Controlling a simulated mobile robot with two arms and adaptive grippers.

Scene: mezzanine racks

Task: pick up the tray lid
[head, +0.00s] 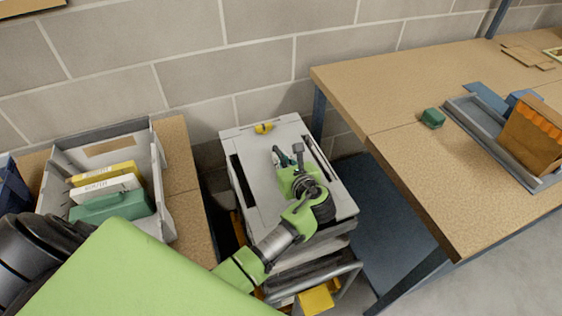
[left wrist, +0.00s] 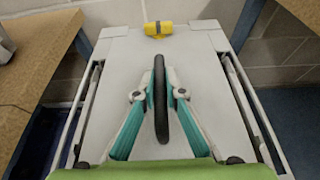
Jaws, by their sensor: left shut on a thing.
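The tray lid (head: 247,158) is a light grey panel on top of a stack of grey trays, between two wooden surfaces. It fills the middle of the left wrist view (left wrist: 115,60). A dark upright handle (left wrist: 161,112) stands at its middle. My left gripper (head: 288,156) is over the lid. In the left wrist view its teal fingers (left wrist: 160,97) are closed on the handle from both sides. A yellow piece (head: 263,128) sits at the lid's far edge. My arm hides part of the lid's near side. My right gripper is not in view.
A grey bin (head: 165,180) with boxes and a green case (head: 112,207) stands on the left shelf. The right table (head: 400,135) holds a small green block (head: 432,118), a grey tray (head: 470,122) and an orange-brown box (head: 533,135). A block wall is close behind.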

